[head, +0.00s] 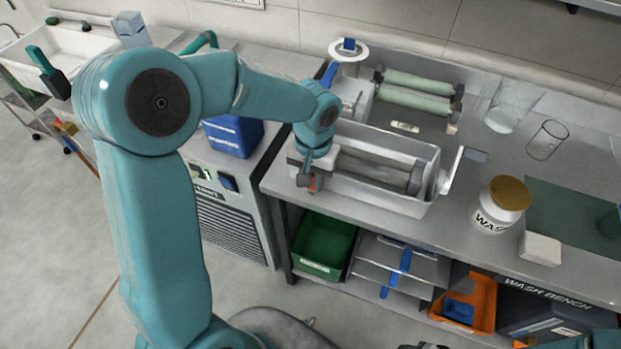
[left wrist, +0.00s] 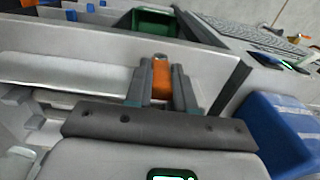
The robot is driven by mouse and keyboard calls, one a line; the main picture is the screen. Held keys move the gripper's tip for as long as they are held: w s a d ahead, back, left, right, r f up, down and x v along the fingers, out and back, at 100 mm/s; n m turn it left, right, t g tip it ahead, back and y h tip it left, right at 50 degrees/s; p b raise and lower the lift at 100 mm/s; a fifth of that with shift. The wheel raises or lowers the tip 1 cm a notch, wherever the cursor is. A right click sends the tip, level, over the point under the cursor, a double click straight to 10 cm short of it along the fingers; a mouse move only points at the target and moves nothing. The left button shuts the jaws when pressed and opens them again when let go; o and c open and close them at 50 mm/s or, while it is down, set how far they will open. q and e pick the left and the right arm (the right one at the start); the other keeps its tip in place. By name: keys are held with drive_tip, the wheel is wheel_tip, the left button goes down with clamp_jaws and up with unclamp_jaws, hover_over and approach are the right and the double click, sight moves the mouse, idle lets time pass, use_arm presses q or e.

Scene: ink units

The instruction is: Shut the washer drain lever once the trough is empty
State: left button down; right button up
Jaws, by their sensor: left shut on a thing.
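The washer trough (head: 387,204) is a pale grey rectangular tank on the bench with a grey roller (head: 375,172) inside. I cannot tell whether liquid is in it. The drain lever has an orange grip (left wrist: 161,78) at the trough's near left end; a little orange shows in the head view (head: 312,183). My left gripper (head: 306,182) is shut on this grip, with one grey finger on each side in the left wrist view (left wrist: 155,88). The lever's pivot is hidden. Only a dark bit, perhaps my right gripper (head: 425,346), shows at the bottom edge.
A crank handle (head: 453,172) sticks out at the trough's right end. A blue container (head: 233,137) stands left of it. A white jar (head: 501,204) and white block (head: 540,248) stand to the right. Green (head: 325,246) and orange bins (head: 470,304) sit below.

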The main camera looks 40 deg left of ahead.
use_arm(q)
drive_tip(key=c, duration=1)
unclamp_jaws()
drive_tip(key=shift+o, duration=0.2)
wheel_tip(320, 180, up, 16)
drive_tip(key=shift+r, duration=0.25)
drive_tip(key=shift+d, duration=0.15)
